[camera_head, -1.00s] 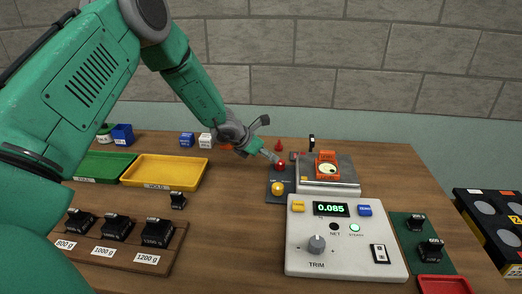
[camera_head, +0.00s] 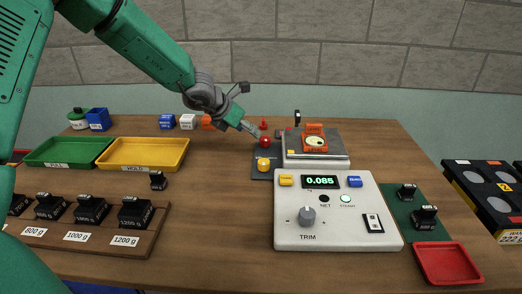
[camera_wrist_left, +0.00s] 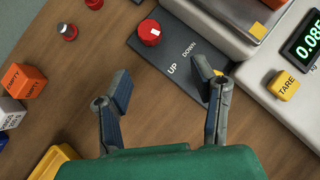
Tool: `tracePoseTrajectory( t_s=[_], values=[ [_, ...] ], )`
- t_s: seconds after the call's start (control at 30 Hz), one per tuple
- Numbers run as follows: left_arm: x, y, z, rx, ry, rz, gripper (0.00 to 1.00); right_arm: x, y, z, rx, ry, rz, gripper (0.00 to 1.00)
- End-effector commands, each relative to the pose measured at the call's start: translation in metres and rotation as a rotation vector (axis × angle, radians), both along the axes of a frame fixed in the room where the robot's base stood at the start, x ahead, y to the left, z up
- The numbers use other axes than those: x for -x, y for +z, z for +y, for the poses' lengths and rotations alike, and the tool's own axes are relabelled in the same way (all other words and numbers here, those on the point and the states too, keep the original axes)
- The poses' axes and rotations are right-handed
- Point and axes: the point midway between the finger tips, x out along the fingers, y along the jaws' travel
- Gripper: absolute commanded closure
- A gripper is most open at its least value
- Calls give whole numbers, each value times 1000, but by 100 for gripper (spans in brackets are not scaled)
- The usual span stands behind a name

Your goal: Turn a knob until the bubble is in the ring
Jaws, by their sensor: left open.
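My left gripper (camera_head: 250,110) is open and empty, its fingers just behind and left of the red knob. In the wrist view the gripper (camera_wrist_left: 163,80) has its fingers spread, with the red knob (camera_wrist_left: 149,32) ahead of them on a dark panel marked UP and DOWN. In the head view the red knob (camera_head: 265,142) stands near a yellow knob (camera_head: 263,163) on that panel (camera_head: 258,175). An orange block with a round level vial (camera_head: 315,142) sits on the scale's pan. The bubble is too small to place against its ring. My right gripper is out of view.
The scale console (camera_head: 335,235) reads 0.085 and has a grey TRIM knob (camera_head: 307,217). A green tray (camera_head: 55,160), a yellow tray (camera_head: 130,168) and black weights (camera_head: 90,212) are at left. A red tray (camera_head: 447,280) is at right. Bare wood lies at front centre.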

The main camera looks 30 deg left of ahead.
Motion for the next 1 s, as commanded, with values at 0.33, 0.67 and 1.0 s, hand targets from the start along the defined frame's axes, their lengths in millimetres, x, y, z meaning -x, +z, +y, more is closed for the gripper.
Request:
tracePoseTrajectory(
  t_s=[0.33,0.67,1.0],
  values=[
    [5,12,-5,-40,148,-63,48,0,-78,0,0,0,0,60],
    [-19,-8,-4,-47,163,-68,48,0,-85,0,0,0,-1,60],
    [-69,-57,-3,-46,162,-68,48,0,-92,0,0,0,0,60]
  ],
)
